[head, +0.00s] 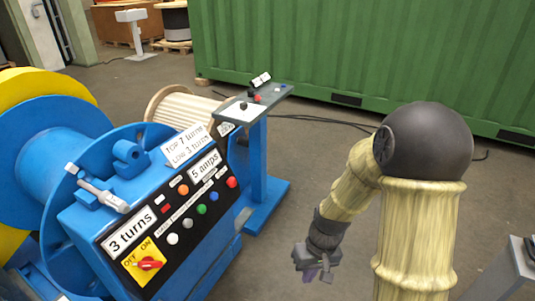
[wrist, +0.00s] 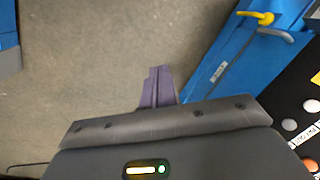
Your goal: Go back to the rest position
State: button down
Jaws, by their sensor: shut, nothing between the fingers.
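My gripper (head: 318,274) hangs at the end of my bent arm in the head view, to the right of the blue machine and apart from it. Its two purple fingers are together and empty, and they also show in the wrist view (wrist: 158,87) over bare floor. The control panel (head: 160,234) on the blue machine (head: 93,222) carries coloured buttons, a red switch on a yellow plate, and signs reading "3 turns" and "5 amps". Part of the panel shows at the right edge of the wrist view (wrist: 295,110).
A blue pedestal (head: 258,160) with a small control top stands behind the panel. A green container (head: 360,55) lines the back, with dark cables on the floor before it. A grey stand (head: 522,262) is at the lower right. Floor (head: 300,185) between pedestal and arm is clear.

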jog(key=s+d+r+m+t+h, duration=0.25)
jog(key=s+d+r, duration=0.2)
jog(key=r, duration=0.45)
notch_tip(320, 180, up, 23)
jog(key=p, duration=2.2)
jog(key=shift+w+f+t+y, duration=0.15)
jog(key=shift+f+t+y, duration=0.05)
jog(key=shift+t+y, duration=0.2)
jog(key=shift+d, duration=0.1)
